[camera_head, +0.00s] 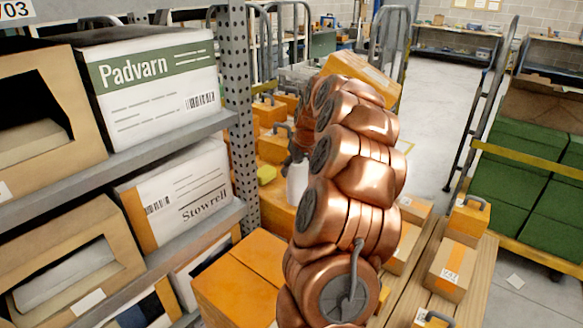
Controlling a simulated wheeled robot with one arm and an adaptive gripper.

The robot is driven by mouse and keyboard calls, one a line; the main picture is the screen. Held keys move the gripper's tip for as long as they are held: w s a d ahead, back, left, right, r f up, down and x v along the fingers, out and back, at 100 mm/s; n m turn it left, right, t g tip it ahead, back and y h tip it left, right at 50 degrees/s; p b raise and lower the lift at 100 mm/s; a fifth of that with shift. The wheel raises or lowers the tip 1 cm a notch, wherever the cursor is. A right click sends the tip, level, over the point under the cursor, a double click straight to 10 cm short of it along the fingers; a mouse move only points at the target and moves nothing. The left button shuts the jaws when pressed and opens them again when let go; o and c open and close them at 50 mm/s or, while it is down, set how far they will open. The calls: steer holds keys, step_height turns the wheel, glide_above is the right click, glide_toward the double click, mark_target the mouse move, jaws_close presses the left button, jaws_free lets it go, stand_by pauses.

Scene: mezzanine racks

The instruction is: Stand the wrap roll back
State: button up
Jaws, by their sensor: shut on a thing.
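My copper arm fills the middle of the view and bends down at its far end. My gripper (297,158) is small and partly hidden behind the arm. It is shut on a white, upright cylinder (297,184), which looks like the wrap roll. The roll's lower right side is hidden by my arm. Its base is over or on an orange surface (276,205); I cannot tell whether it touches.
A rack with a perforated post (240,110) and boxes stands at left. A yellow item (266,174) lies left of the roll. Orange boxes (272,112) stand behind. Cartons (452,268) sit on a wooden pallet at right. A green-crate cart (520,170) stands far right, with open floor (435,140) beyond.

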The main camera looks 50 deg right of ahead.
steer(key=shift+w+d+f+p, duration=0.1)
steer(key=shift+w+d+p, duration=0.1)
steer(key=shift+w+d, duration=0.4)
steer(key=shift+w+d+f+p, duration=0.1)
steer(key=shift+w+d+p, duration=0.2)
steer(key=shift+w, duration=0.55)
steer(key=shift+w+d+f+p, duration=0.1)
steer(key=shift+w+d, duration=0.45)
steer(key=shift+w, duration=0.15)
steer(key=shift+w+d+f+p, duration=0.15)
steer(key=shift+f+p, duration=0.5)
steer(key=shift+f, duration=1.2)
steer(key=o, duration=1.5)
steer(key=b+v, duration=0.2)
steer(key=v, duration=1)
